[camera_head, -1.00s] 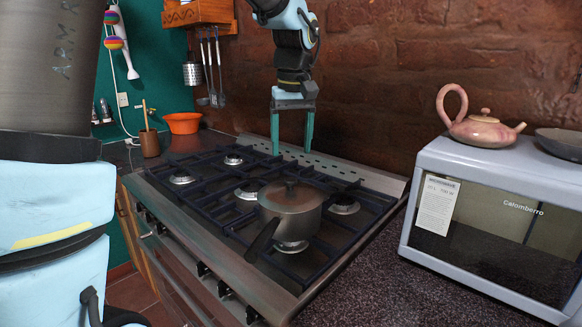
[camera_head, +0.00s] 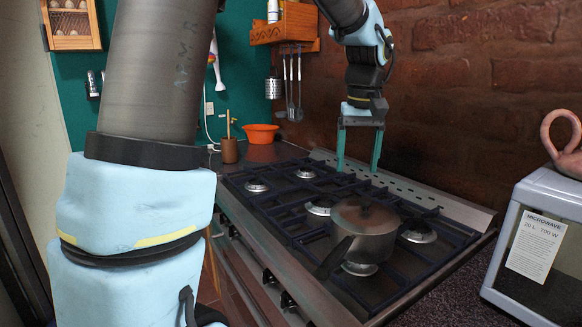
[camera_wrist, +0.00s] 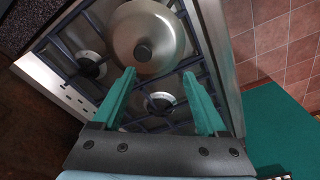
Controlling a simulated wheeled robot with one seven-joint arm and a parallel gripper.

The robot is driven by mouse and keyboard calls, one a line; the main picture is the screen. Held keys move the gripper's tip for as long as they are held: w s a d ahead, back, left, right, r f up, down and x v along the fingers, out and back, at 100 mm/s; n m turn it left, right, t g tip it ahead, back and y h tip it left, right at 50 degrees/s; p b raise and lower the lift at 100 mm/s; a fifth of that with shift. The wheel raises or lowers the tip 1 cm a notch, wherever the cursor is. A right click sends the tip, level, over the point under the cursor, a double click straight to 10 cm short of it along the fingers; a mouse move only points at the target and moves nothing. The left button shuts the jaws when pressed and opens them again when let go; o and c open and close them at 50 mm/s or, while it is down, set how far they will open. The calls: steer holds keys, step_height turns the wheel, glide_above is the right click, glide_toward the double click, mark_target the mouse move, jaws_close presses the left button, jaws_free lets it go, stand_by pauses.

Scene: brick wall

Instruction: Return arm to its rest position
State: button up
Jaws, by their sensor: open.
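My gripper (camera_head: 358,168) is open and empty, fingers pointing down, above the back of the gas stove (camera_head: 310,200) in the head view. In the wrist view my gripper (camera_wrist: 160,85) shows two teal fingers spread apart with nothing between them. A grey lidded pot (camera_head: 366,222) with a dark handle sits on a front burner, lower and apart from the fingers. The pot also shows in the wrist view (camera_wrist: 165,40), beyond the fingertips.
A microwave (camera_head: 545,235) stands at the right with a teapot (camera_head: 568,145) on it. An orange bowl (camera_head: 261,133) and a brown cup (camera_head: 229,150) stand on the back left counter. Utensils (camera_head: 292,85) hang beneath a wooden shelf (camera_head: 285,30). The brick wall is close behind my gripper.

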steer(key=s+a+f, duration=0.2)
steer(key=a+f, duration=0.3)
steer(key=a, duration=0.3)
steer(key=s+a+f, duration=0.3)
steer(key=a+f, duration=0.2)
steer(key=a, duration=0.4)
steer(key=s+a+f, duration=0.2)
steer(key=a+f, duration=0.3)
steer(key=a, duration=0.4)
steer(key=shift+s, duration=0.3)
steer(key=shift+a, duration=0.1)
